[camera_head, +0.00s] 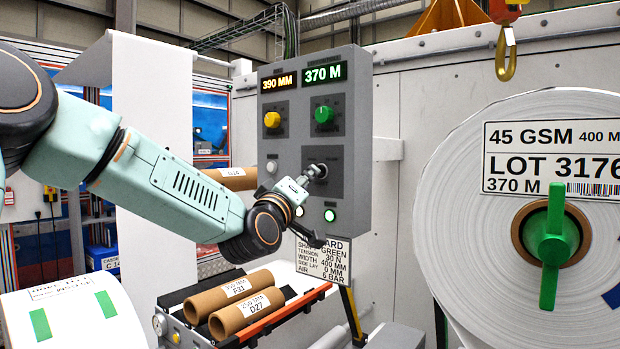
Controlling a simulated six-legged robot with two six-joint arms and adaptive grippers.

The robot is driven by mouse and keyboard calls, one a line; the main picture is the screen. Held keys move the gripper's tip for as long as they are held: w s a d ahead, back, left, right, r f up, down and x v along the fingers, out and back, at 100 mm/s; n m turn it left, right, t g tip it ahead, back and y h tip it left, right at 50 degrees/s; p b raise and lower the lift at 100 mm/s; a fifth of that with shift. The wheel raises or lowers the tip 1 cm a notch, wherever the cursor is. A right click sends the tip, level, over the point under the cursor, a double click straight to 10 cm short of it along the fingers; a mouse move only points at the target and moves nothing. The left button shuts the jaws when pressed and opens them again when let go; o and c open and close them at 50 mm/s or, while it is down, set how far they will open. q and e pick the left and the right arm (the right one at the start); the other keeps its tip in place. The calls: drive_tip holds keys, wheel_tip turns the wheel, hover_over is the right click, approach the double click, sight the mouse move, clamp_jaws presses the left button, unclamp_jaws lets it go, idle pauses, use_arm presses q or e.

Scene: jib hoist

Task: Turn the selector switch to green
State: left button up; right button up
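The grey control box (356,130) stands in the middle. On it are a yellow knob (272,119) under a 390 MM display and a green knob (324,114) under a green 370 M display. Below them is a dark plate (334,186), where the selector switch is mostly covered by my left gripper (317,172). The gripper reaches in from the left, and its tip is at or just in front of the plate. Whether its fingers are closed on the switch cannot be made out, and the switch's pointing direction is hidden. My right gripper is not in view.
A lit green button (330,215) and a placard (322,262) reading GREEN sit below. Cardboard cores (247,312) lie on a rack at bottom. A large white roll (460,215) with a green-handled hub (552,246) stands right, under a yellow hook (506,62).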

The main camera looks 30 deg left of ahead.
use_arm(q)
drive_tip(key=shift+v, duration=1.25)
drive_tip(key=shift+s, duration=0.1)
drive_tip(key=s+d+f+m+g+h+b, duration=0.1)
drive_tip(key=s+d+f+m+g+h, duration=0.2)
drive_tip(key=f, duration=1)
drive_tip(key=s+d+f+m+g+b, duration=0.15)
drive_tip(key=d+f+g, duration=0.3)
drive_tip(key=f, duration=0.75)
drive_tip(key=s+d+f+m+g+h, duration=0.25)
drive_tip(key=d+f, duration=0.25)
drive_tip(key=f, duration=0.8)
drive_tip(key=s+d+f+m+g+b, duration=0.1)
drive_tip(key=s+f+g, duration=0.2)
drive_tip(key=s+f, duration=0.6)
drive_tip(key=s+d+f+m+g+b, duration=0.1)
drive_tip(key=s+f+g, duration=0.3)
drive_tip(key=s+f, duration=0.6)
drive_tip(key=s+d+f+m+g+y+b, duration=0.1)
drive_tip(key=s+f+m+g+b, duration=0.1)
drive_tip(key=s+f, duration=0.8)
drive_tip(key=s+g, duration=0.1)
drive_tip(key=s, duration=0.4)
drive_tip(key=shift+d+m+g, duration=0.3)
drive_tip(key=shift+d+g, duration=0.1)
